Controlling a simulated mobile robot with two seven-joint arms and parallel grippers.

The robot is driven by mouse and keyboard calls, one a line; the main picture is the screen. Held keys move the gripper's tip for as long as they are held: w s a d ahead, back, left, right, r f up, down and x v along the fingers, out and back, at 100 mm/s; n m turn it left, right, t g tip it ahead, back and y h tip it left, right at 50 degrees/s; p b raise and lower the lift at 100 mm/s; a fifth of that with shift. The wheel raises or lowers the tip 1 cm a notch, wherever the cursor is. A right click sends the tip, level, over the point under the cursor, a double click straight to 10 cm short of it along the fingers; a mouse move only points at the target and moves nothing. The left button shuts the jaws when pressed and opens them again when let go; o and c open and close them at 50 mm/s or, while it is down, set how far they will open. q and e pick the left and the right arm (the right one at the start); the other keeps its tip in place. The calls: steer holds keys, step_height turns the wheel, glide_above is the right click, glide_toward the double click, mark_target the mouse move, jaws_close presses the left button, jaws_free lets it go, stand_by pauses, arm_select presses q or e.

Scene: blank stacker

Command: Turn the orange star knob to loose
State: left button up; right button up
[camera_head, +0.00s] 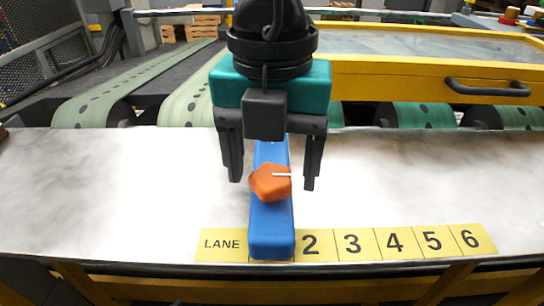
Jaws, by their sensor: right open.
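The orange star knob (269,184) sits on top of a blue bar (271,232) that lies lengthwise on the white table. A short white mark on the knob points to the right. My right gripper (272,183) hangs over the bar with its two dark fingers spread, one on each side of the bar and knob. The fingers look apart from the knob. Whether the fingertips are level with the knob cannot be told. The far part of the bar is partly hidden behind the gripper. My left gripper is not in view.
A yellow strip (382,243) along the table's front edge reads LANE and numbers 2 to 6; the bar covers the spot before 2. The white table (120,190) is clear on both sides. Behind are green belts (120,89) and a yellow-framed panel with a black handle (488,88).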

steer(key=c, duration=1.1)
steer(key=shift+o, duration=0.2)
